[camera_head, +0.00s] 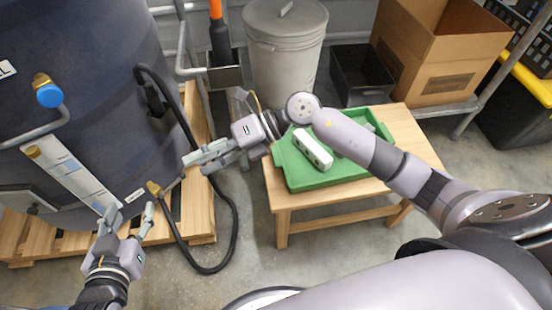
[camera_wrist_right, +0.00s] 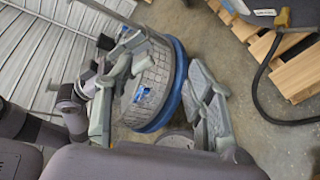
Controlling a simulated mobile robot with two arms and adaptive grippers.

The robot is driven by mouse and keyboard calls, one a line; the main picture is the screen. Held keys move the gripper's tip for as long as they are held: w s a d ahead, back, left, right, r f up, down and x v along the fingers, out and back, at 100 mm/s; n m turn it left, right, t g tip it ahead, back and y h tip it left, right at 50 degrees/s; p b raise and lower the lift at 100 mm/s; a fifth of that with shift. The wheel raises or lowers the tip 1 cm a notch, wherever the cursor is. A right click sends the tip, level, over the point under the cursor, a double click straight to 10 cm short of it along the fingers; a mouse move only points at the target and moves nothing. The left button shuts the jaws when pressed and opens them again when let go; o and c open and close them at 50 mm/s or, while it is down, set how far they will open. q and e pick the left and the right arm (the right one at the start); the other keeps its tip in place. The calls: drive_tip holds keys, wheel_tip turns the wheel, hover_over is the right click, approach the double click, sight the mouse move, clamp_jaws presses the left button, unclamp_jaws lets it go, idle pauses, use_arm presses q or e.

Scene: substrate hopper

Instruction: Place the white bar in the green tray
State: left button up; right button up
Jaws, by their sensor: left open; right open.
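The white bar (camera_head: 312,150) lies at a slant inside the green tray (camera_head: 304,180), toward its left side. The tray rests on a low wooden table (camera_head: 285,200). My right arm passes over the tray and hides part of its back and right side. My right gripper (camera_head: 205,155) is open and empty, left of the table and apart from the bar. Its spread fingers also show in the right wrist view (camera_wrist_right: 166,92), with neither bar nor tray visible there. My left gripper (camera_head: 131,222) is open and empty at the lower left, near the large dark tank.
The dark tank (camera_head: 85,110) stands on a wooden pallet (camera_head: 200,205) at the left, with a black hose (camera_head: 236,215) looping onto the floor. A grey bin (camera_head: 284,55), a black box (camera_head: 360,72) and a cardboard box (camera_head: 435,55) stand behind the table.

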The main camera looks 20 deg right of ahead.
wheel_tip(320, 180, up, 10)
drive_tip(key=a+m+t+y, duration=0.2)
drive_tip(key=m+t+y, duration=0.3)
drive_tip(key=m+t, duration=0.1)
drive_tip(key=w+d+r+m+t+h, duration=0.25)
drive_tip(key=d+m+t+h, duration=0.2)
drive_tip(key=m+t, duration=0.7)
drive_tip(key=d+f+m+h, duration=0.4)
drive_tip(key=d+m+h, duration=0.45)
drive_tip(key=m, duration=0.45)
drive_tip(key=s+d+f+m+g+h, duration=0.1)
drive_tip(key=s+f+m+g, duration=0.1)
drive_tip(key=f, duration=0.4)
drive_tip(key=s+d+f+m+g+h, duration=0.1)
drive_tip(key=s+f+m+g+h, duration=0.1)
drive_tip(key=s+f+m+g, duration=0.1)
wheel_tip(320, 180, down, 4)
drive_tip(key=shift+s+d+r+m+h, duration=0.15)
drive_tip(key=shift+s+d+m+h, duration=0.15)
drive_tip(key=shift+s+m, duration=0.55)
drive_tip(key=shift+s+g, duration=0.1)
drive_tip(key=shift+g, duration=0.15)
